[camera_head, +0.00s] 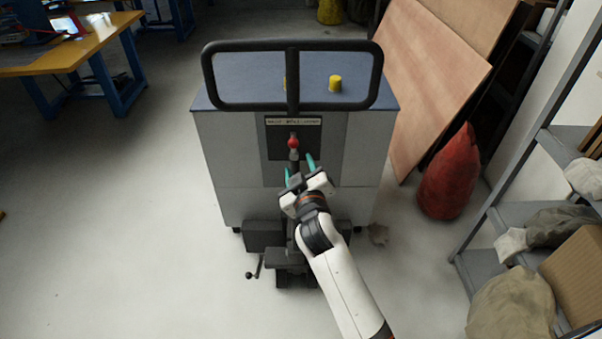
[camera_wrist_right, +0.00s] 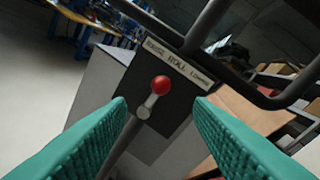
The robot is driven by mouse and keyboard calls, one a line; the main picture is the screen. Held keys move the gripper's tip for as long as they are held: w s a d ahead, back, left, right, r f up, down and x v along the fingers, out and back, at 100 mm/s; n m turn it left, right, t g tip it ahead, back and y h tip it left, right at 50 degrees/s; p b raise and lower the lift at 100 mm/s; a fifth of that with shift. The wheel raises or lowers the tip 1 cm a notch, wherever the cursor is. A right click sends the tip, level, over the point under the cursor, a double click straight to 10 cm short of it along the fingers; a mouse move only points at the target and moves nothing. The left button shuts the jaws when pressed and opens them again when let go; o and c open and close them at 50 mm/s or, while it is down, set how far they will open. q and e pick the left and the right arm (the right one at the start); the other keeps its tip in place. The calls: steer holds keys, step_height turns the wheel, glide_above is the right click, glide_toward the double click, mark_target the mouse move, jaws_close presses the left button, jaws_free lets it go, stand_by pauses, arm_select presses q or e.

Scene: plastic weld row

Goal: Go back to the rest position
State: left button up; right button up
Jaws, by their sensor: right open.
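My right gripper (camera_head: 300,172) reaches up from the bottom of the head view to the front of a grey machine (camera_head: 232,150). Its two teal fingers stand apart, with nothing between them that they touch. A lever with a red knob (camera_head: 293,142) rises on the machine's dark front panel, just beyond the fingertips. In the right wrist view the red knob (camera_wrist_right: 161,84) shows between and beyond the open teal fingers, below a label reading "RAISE ROLL LOWER". My left gripper is not in view.
A black tubular handle (camera_head: 292,45) frames the machine's blue top, where a yellow cylinder (camera_head: 335,83) stands. A red sack (camera_head: 447,175) and a metal shelf (camera_head: 515,214) are at the right. A workbench (camera_head: 62,55) is at the far left. The left floor is clear.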

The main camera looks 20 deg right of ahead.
steer(key=shift+s+a, duration=0.1)
steer(key=shift+s, duration=0.35)
steer(key=s+f+g+y, duration=0.1)
steer(key=s+f+g, duration=0.3)
steer(key=f, duration=0.8)
steer(key=s+f+g+y, duration=0.1)
steer(key=s+f, duration=0.4)
steer(key=f, duration=0.7)
steer(key=s+f+g, duration=0.3)
steer(key=s+f, duration=0.2)
steer(key=f, duration=0.7)
steer(key=s+d+f+m+g, duration=0.1)
steer(key=s+f, duration=0.5)
steer(key=s, duration=0.6)
steer(key=s+d+f+m+g, duration=0.1)
steer(key=s+d+f+g, duration=0.3)
steer(key=s+f, duration=0.3)
steer(key=s+d+f+m+g, duration=0.1)
steer(key=s+f, duration=0.6)
steer(key=s, duration=1)
steer(key=shift+d+g, duration=0.8)
steer(key=shift+d, duration=0.1)
